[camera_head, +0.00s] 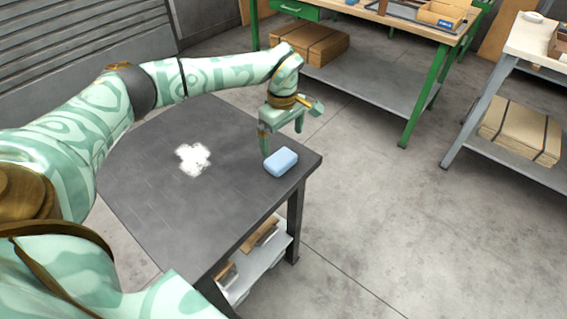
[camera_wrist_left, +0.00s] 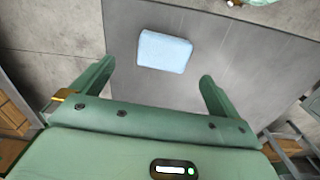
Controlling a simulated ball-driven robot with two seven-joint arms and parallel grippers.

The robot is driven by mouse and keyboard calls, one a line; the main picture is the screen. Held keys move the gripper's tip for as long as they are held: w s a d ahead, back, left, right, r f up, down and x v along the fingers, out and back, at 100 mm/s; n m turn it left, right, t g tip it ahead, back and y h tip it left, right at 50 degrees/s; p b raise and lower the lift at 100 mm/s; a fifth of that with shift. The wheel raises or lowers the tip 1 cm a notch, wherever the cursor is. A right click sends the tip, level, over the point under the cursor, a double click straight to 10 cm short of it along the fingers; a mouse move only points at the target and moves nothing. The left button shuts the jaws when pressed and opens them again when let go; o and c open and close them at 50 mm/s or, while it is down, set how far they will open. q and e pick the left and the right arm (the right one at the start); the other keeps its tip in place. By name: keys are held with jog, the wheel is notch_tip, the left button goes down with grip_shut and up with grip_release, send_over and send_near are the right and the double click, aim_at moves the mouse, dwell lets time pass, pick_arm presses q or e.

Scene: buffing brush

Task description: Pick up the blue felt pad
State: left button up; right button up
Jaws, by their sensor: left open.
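The blue felt pad (camera_head: 281,163) is a light blue rounded block lying on the dark grey table (camera_head: 150,175), near its right corner. In the left wrist view the pad (camera_wrist_left: 164,51) lies ahead of and between the two fingers. My left gripper (camera_head: 281,138) is open and empty, just above and behind the pad in the head view. The gripper also shows in the left wrist view (camera_wrist_left: 155,80), with its fingers wide apart and the pad apart from both. My right gripper is not in view.
A white powdery patch (camera_head: 193,159) marks the table left of the pad. A green-legged bench (camera_head: 400,80) and a grey-legged bench (camera_head: 500,110) stand beyond. The table's right edge is close to the pad. The floor to the right is clear.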

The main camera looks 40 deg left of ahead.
aim_at(281, 158)
pick_arm(q)
notch_tip(281, 158, down, 3)
jog(key=shift+s+r, duration=0.1)
jog(key=shift+r, duration=0.05)
jog(key=f+b, duration=0.2)
jog(key=f, duration=0.3)
jog(key=shift+s+f+b, duration=0.1)
jog(key=shift+s+b, duration=0.1)
jog(key=shift+b, duration=0.2)
jog(key=shift+r, duration=0.2)
jog(key=c, duration=1)
